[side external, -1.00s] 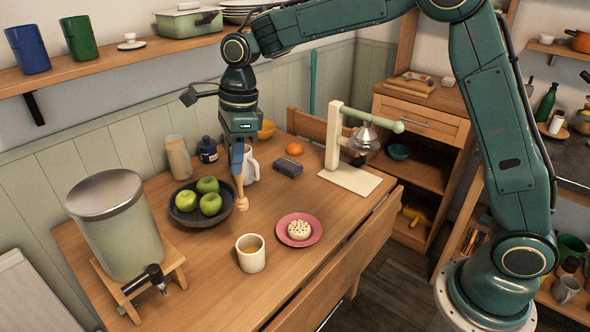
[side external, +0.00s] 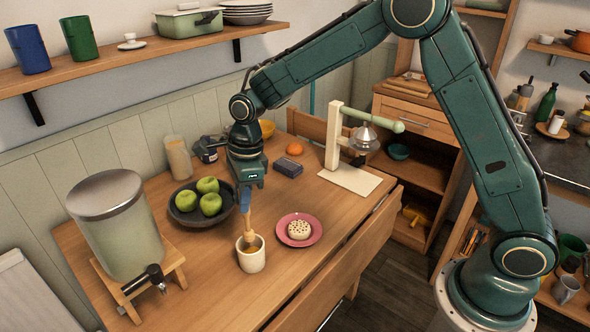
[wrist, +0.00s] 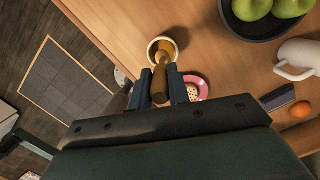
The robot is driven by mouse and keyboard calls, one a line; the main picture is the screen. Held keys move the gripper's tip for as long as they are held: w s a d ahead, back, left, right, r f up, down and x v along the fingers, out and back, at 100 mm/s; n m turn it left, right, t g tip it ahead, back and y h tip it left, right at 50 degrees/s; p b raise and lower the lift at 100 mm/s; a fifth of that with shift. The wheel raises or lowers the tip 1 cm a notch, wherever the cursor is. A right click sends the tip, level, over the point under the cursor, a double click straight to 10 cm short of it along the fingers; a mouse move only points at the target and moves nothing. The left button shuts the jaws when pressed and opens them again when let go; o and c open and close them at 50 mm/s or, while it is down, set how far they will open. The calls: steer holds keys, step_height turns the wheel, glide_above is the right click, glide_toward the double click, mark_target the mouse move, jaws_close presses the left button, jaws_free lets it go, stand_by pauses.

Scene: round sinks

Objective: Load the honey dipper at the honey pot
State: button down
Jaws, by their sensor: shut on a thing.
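My gripper (side external: 245,200) is shut on the wooden handle of the honey dipper (side external: 248,227) and points down over the table. The cream honey pot (side external: 251,257) stands below it near the table's front edge. The dipper's lower end is inside the pot's mouth, so its head is hidden in the side view. In the wrist view the dipper (wrist: 160,80) runs from between the fingers (wrist: 163,92) to the pot (wrist: 150,47), with amber honey showing inside. I cannot tell how deep the head sits.
A pink plate (side external: 314,232) with a round dotted cake (side external: 299,230) lies just right of the pot. A dark bowl (side external: 176,211) of green apples is behind left. A drink dispenser (side external: 122,235) stands left. A press on a stand (side external: 333,135) is behind right.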

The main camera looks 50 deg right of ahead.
mark_target(247, 230)
steer(key=shift+f, duration=3.1)
stand_by(0.9)
steer(key=shift+r, duration=0.1)
step_height(247, 230, up, 7)
stand_by(1.2)
stand_by(0.5)
